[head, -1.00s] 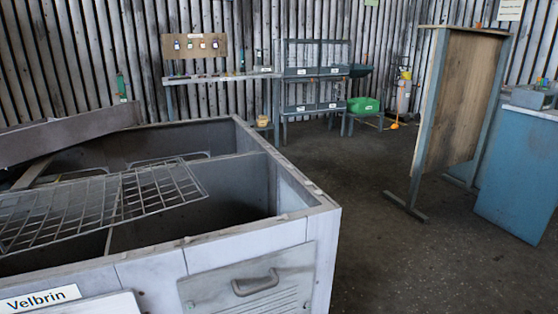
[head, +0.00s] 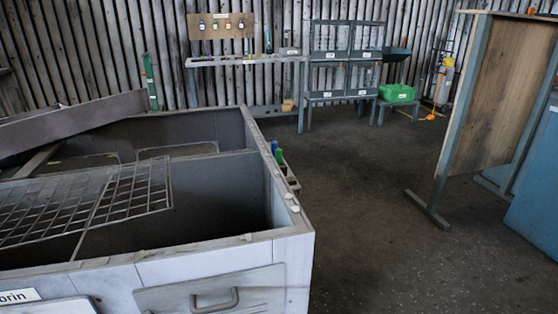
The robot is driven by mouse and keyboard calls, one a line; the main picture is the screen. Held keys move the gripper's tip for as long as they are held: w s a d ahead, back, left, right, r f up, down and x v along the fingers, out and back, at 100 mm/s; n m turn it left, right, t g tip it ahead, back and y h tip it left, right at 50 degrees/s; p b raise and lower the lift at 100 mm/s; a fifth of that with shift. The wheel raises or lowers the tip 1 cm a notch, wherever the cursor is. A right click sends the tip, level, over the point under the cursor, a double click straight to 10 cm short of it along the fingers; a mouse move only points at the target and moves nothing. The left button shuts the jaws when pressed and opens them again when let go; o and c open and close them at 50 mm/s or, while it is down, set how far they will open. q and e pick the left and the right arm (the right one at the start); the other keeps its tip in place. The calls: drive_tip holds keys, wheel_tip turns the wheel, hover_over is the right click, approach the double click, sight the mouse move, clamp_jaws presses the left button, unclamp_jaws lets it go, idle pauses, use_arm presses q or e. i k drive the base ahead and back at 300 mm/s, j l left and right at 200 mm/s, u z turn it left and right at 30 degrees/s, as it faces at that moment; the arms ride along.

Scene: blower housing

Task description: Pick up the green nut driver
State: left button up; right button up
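A small green handle (head: 279,156) shows just past the right wall of the grey housing, beside a blue handle (head: 273,146). It may be the green nut driver, but it is too small to be sure. Both handles stand up from a low grey holder (head: 291,178), which the housing wall partly hides. The lower parts of the tools are hidden. Neither of my grippers is in view.
The large open grey housing (head: 215,248) with a wire rack (head: 125,195) fills the left front. A workbench (head: 245,61), shelves (head: 330,75) and a green bin (head: 397,93) stand at the back. A wooden panel stand (head: 505,95) is at right. The middle floor is clear.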

sight(278, 151)
drive_tip(key=i+l+z, duration=0.1)
drive_tip(key=l+z, duration=0.15)
drive_tip(key=l, duration=0.15)
drive_tip(key=i+l+z, duration=0.2)
drive_tip(key=l, duration=0.15)
drive_tip(key=i+l+z, duration=0.35)
drive_tip(key=l+z, duration=0.15)
drive_tip(key=l, duration=0.15)
drive_tip(key=i+l, duration=0.35)
drive_tip(key=i, duration=0.25)
drive_tip(key=i+l, duration=0.4)
drive_tip(key=i, duration=0.15)
drive_tip(key=i+j+u, duration=0.1)
drive_tip(key=i+u, duration=0.25)
drive_tip(key=u, duration=0.15)
drive_tip(key=i+u, duration=0.45)
drive_tip(key=i+l+u, duration=0.1)
drive_tip(key=u, duration=0.4)
drive_tip(key=i+l, duration=0.05)
drive_tip(key=i, duration=0.05)
